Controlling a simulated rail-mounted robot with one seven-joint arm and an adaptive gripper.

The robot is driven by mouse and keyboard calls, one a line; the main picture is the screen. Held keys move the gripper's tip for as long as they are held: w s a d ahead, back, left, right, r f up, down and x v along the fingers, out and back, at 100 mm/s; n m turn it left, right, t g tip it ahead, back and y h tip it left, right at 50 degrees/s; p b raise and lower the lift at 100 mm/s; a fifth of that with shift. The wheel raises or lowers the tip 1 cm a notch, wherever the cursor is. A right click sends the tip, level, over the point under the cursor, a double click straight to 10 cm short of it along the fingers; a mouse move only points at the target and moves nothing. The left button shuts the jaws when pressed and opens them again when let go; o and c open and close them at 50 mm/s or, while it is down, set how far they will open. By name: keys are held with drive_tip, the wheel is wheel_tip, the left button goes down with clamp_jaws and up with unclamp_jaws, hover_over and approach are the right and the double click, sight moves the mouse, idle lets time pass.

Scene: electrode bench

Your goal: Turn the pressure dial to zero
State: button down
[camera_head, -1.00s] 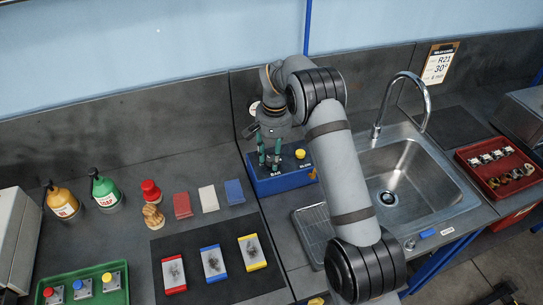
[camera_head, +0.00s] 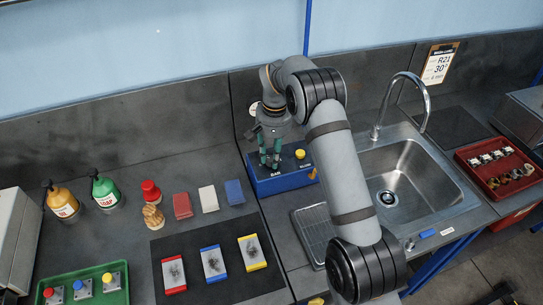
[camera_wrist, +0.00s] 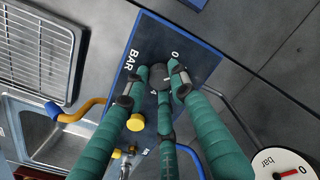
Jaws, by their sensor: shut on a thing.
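The pressure dial is a small dark round knob (camera_wrist: 158,74) on top of a blue box (camera_head: 292,183). White marks "BAR", "0" and "4" are printed around it. My gripper (camera_head: 269,160) reaches down onto the box from above. In the wrist view its green fingers (camera_wrist: 159,82) are shut around the knob, two at its sides and a third below it. The fingers partly hide the knob, and I see no clear pointer on it. A round white bar gauge (camera_wrist: 283,162) shows at lower right, its red needle pointing toward the 0.
A yellow knob (camera_head: 300,153) sits on the box's right part, close to my fingers. A sink (camera_head: 405,185) with a tall tap (camera_head: 408,80) lies to the right. Coloured blocks (camera_head: 208,198), bottles (camera_head: 105,192) and a dark mat (camera_head: 200,288) lie to the left.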

drive_tip(key=shift+n+p, duration=0.5)
drive_tip(key=shift+n, duration=2.7)
drive_tip(key=c, duration=1.5)
unclamp_jaws()
drive_tip(key=shift+c, duration=0.2)
drive_tip(key=shift+o, duration=0.5)
wheel_tip(320, 180, up, 12)
drive_tip(key=shift+d, duration=0.2)
drive_tip(key=shift+w+f, duration=0.1)
drive_tip(key=shift+w, duration=0.05)
